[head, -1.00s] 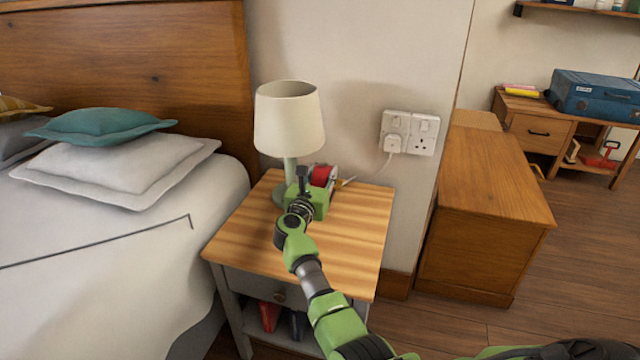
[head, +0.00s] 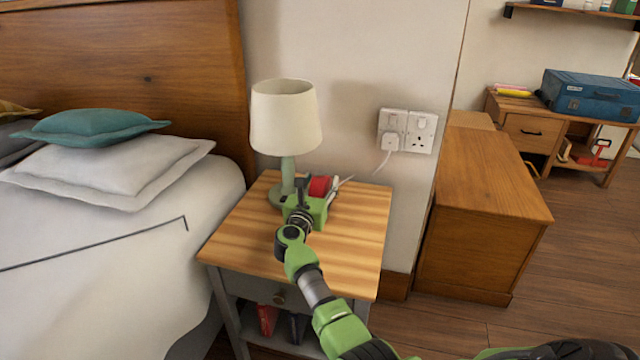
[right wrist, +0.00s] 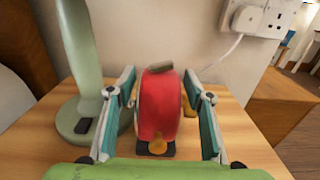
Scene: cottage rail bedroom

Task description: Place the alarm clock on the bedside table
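The red alarm clock (head: 320,185) stands on the wooden top of the bedside table (head: 350,240), near the back and right of the lamp. In the right wrist view the clock (right wrist: 159,105) is upright between my fingers, with a dark piece on top and a small gold part low in front. My right gripper (head: 322,190) is open around it. In the right wrist view a finger of the gripper (right wrist: 165,110) stands on each side of the clock, with a gap visible at each. The gripper body hides part of the clock in the head view. My left gripper is not in view.
A lamp (head: 286,120) with a green base stands close left of the gripper. A wall socket (head: 407,130) with a plug and cord is behind right. The bed (head: 110,250) is left, a wooden cabinet (head: 490,190) right. The tabletop's front is bare.

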